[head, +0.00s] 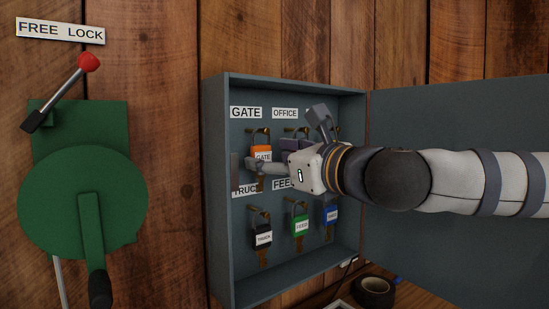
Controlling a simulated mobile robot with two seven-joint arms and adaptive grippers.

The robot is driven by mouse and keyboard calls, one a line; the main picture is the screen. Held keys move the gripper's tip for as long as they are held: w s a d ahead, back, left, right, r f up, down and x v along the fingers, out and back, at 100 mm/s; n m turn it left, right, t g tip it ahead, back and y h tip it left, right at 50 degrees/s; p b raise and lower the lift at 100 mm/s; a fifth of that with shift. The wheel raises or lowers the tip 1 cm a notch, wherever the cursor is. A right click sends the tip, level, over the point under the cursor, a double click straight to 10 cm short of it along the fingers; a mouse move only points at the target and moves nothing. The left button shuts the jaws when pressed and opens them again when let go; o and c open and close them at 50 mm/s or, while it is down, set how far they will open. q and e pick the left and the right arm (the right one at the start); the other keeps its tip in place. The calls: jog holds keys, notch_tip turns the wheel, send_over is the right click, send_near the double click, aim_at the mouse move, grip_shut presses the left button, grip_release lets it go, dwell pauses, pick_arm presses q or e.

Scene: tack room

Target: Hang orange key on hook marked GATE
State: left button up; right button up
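The orange key (261,151), with a tag reading GATE, is under the GATE label (246,113) in the upper left of the open key cabinet. It appears to hang upright from the brass hook (258,131) there. My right gripper (284,138) reaches in from the right with its fingers spread wide. One finger points up near the OFFICE label; the other reaches left across the lower part of the orange key's tag. I cannot tell whether that finger touches it. No key shows gripped. My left gripper is not in view.
A purple key (291,144) hangs beside the orange one, partly behind my gripper. Black (261,236), green (299,225) and blue (331,214) keys hang below. The cabinet door (460,255) stands open at right. A green lever device (80,200) is left; black tape (374,291) lies below.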

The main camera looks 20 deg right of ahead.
jog(key=v, duration=1.2)
